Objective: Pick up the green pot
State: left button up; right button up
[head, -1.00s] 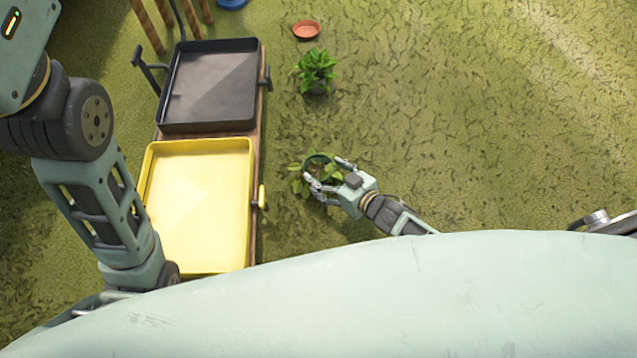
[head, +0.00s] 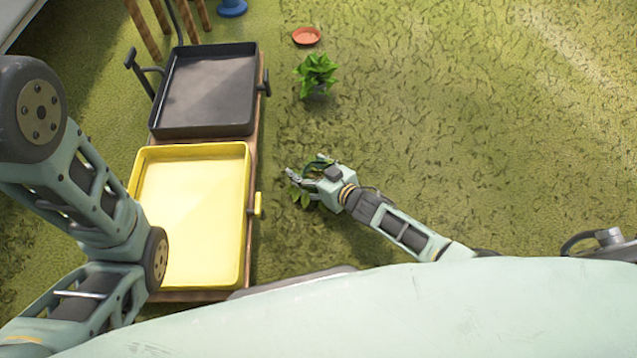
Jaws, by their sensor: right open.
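My right gripper (head: 306,167) is low over the ground, right of the yellow tray, with its two fingers spread apart. A leafy green plant (head: 301,196) shows beneath and beside the gripper. The pot under these leaves is mostly hidden by the gripper and cannot be made out clearly. I cannot tell whether the fingers touch it. My left arm crosses the left side of the view, but its gripper is not in view.
A cart carries a yellow tray (head: 246,210) and a black tray (head: 205,131), both empty. Another leafy plant in a dark pot (head: 319,89) stands farther back, near an orange saucer (head: 306,36). A blue object (head: 232,8) is at the top. The grass to the right is clear.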

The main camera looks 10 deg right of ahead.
jog(key=shift+c, duration=0.3)
jog(key=c, duration=1.3)
jog(key=shift+c, duration=0.4)
